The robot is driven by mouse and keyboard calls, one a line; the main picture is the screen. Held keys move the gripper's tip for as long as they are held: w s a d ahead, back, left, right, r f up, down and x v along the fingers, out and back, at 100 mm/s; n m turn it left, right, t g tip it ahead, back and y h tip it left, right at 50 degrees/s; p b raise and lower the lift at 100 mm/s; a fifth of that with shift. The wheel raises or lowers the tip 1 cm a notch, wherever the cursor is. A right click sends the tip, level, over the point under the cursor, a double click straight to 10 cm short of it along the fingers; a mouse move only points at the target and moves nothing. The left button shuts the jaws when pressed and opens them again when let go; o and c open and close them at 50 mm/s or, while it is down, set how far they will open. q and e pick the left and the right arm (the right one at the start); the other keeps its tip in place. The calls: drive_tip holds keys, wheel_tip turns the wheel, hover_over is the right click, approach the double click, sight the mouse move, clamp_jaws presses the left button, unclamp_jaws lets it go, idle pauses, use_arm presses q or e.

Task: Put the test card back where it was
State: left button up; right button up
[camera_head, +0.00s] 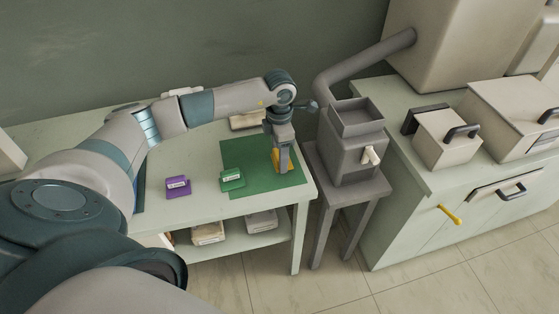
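A purple labelled card or block (177,187) lies on the pale table (205,207), left of a green mat (245,149). A green labelled one (232,180) lies at the mat's left front. A yellow object (275,160) is at the mat's right part, largely hidden by my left gripper (284,170). I cannot tell which of these is the test card. My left gripper points down at the yellow object; whether its fingers are closed on it cannot be made out. My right gripper is out of view.
A grey machine (352,155) with a hopper and pipe stands on a stool right of the table. A counter with handled boxes (446,138) and a yellow drawer handle (450,214) is further right. Bundles (208,232) lie on the lower shelf. Table front left is clear.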

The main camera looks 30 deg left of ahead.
use_arm(q)
wheel_tip(320, 180, down, 3)
drive_tip(key=shift+r+p, duration=0.1)
drive_tip(key=shift+p, duration=0.5)
drive_tip(key=shift+f, duration=0.3)
drive_tip(key=shift+f, duration=0.1)
drive_tip(key=o, duration=1.2)
drive_tip(key=shift+c, duration=0.2)
